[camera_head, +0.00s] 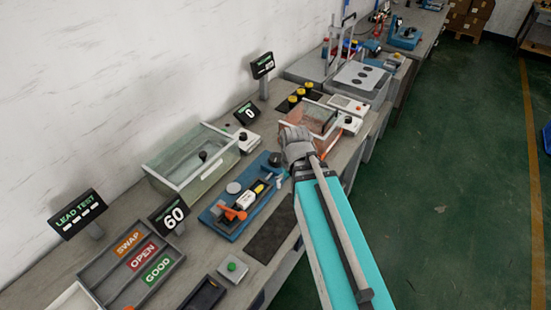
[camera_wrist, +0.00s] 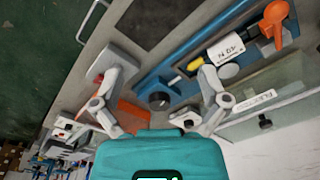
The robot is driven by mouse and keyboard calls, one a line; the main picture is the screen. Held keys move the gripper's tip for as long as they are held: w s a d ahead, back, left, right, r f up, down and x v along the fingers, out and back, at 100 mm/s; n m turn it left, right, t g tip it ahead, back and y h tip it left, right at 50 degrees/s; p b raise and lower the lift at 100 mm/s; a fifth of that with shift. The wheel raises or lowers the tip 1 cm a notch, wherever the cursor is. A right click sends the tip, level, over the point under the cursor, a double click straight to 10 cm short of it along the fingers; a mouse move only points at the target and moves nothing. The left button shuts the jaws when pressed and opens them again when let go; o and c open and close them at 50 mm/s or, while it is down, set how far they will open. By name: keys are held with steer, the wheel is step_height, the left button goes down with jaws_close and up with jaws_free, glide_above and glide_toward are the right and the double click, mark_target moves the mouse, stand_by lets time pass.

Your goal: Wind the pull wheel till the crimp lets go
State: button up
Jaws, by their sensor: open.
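The blue pull-test fixture (camera_head: 226,229) lies on the bench left of my gripper. It carries an orange lever (camera_head: 235,213), a white labelled block (camera_head: 246,199) and a yellow piece (camera_head: 259,188). A dark round knob (camera_head: 275,159) at its far end looks like the pull wheel. In the wrist view the wheel (camera_wrist: 158,100) appears between my spread fingers, with the block (camera_wrist: 228,47) and lever (camera_wrist: 271,22) up and right. My gripper (camera_wrist: 160,78) is open and empty. In the head view it (camera_head: 300,140) is beside the wheel end; contact cannot be told.
A clear-lidded tank (camera_head: 190,160) stands behind the fixture, and an orange-walled box (camera_head: 318,120) beyond my gripper. A display reading 60 (camera_head: 170,215) stands left of the fixture. A dark mat (camera_head: 271,232) lies in front, bare. Sorting trays (camera_head: 135,275) sit at lower left.

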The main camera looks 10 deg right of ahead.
mark_target(277, 157)
steer(key=w+d+f+n+t+y+b, duration=0.1)
steer(key=w+d+n+t+b, duration=0.1)
steer(key=w, duration=1.8)
steer(key=shift+d+n+t, duration=0.15)
steer(key=shift+n+t, duration=0.45)
steer(key=shift+t, duration=0.4)
steer(key=shift+f, duration=0.1)
steer(key=b+x, duration=1.3)
steer(key=shift+f, duration=0.3)
steer(key=shift+c, duration=0.3)
steer(key=shift+a, duration=0.25)
steer(key=c, duration=0.8)
steer(key=shift+o, duration=0.2)
